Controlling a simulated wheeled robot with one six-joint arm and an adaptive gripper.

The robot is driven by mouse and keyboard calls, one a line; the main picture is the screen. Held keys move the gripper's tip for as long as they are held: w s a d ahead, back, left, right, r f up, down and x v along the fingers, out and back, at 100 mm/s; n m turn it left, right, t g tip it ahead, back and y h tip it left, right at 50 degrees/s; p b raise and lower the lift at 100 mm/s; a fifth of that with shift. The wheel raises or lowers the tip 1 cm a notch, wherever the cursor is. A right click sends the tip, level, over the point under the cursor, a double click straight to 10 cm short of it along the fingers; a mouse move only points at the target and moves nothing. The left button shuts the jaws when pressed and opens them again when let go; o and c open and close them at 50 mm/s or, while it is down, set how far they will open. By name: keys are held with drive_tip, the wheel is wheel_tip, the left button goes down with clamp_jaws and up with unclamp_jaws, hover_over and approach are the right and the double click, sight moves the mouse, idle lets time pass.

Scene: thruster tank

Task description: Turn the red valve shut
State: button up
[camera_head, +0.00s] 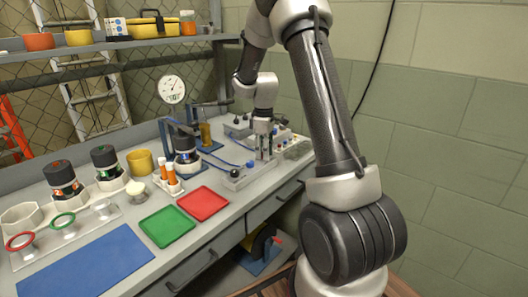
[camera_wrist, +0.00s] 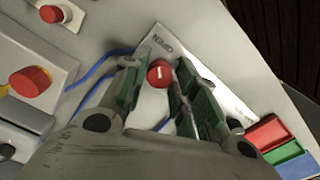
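The red valve is a round red knob (camera_wrist: 160,73) with a short white mark, on a light plate lettered OPEN in the wrist view. My gripper (camera_wrist: 157,88) has its green-padded fingers on either side of the knob, with a gap between them. Whether the pads touch the knob I cannot tell. In the head view my gripper (camera_head: 263,148) points down over the grey equipment at the far right end of the bench, and I cannot make out the knob there.
Two other red knobs or buttons (camera_wrist: 30,81) (camera_wrist: 53,14) sit to the left in the wrist view, with blue cables nearby. In the head view, a dial gauge (camera_head: 172,89) stands at the back, and red (camera_head: 203,203) and green (camera_head: 167,226) trays lie in front.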

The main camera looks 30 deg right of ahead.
clamp_jaws()
drive_tip(key=shift+c, duration=2)
unclamp_jaws()
drive_tip(key=shift+m, duration=0.3)
drive_tip(key=m, duration=0.3)
drive_tip(key=shift+m, duration=0.3)
drive_tip(key=m, duration=0.4)
drive_tip(key=shift+m, duration=0.3)
drive_tip(key=m, duration=0.4)
drive_tip(key=shift+m, duration=2.5)
